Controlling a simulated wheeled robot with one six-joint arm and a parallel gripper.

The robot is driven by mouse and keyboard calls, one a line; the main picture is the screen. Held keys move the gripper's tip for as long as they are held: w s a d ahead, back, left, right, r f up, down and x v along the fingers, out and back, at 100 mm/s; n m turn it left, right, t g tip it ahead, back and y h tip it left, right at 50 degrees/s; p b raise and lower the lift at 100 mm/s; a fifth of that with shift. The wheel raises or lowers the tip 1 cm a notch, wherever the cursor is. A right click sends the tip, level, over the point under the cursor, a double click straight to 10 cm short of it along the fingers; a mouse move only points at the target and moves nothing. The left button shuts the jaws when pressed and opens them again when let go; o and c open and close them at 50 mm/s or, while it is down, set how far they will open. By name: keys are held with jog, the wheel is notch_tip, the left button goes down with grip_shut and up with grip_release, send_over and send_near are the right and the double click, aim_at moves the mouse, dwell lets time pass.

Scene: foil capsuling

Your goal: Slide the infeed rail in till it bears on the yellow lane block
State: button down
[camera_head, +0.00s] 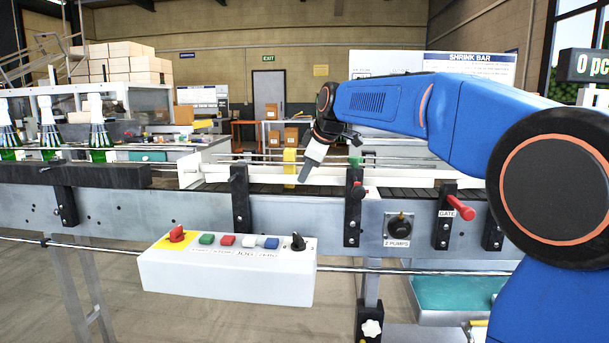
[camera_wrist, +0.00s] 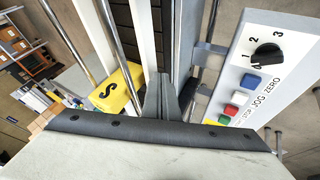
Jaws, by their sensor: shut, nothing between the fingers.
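The yellow lane block (camera_head: 290,161) stands at the conveyor's far side in the head view. In the wrist view the yellow lane block (camera_wrist: 118,88), marked S, lies left of my fingers. A long white rail (camera_head: 340,177) runs along the conveyor in the head view. The wrist view shows a white rail strip (camera_wrist: 88,20) on the block's side and another pale strip nearer my fingers; I cannot tell which is the infeed rail or whether it touches the block. My gripper (camera_head: 304,179) is shut and empty, pointing down over the conveyor; its fingers (camera_wrist: 166,97) also show in the wrist view.
A white control box (camera_head: 228,268) with coloured buttons and knobs hangs on the conveyor's front. Black upright brackets (camera_head: 354,205) and a red-handled gate lever (camera_head: 462,208) stand along the near edge. Green bottles (camera_head: 100,135) stand at the left end. Metal rods run alongside the lane.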

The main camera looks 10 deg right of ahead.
jog(key=shift+w, duration=0.15)
jog(key=shift+w+d, duration=0.35)
jog(key=shift+w, duration=0.6)
jog(key=shift+w+d, duration=0.3)
jog(key=shift+w, duration=0.6)
jog(key=shift+s+a, duration=0.1)
jog(key=shift+s, duration=0.05)
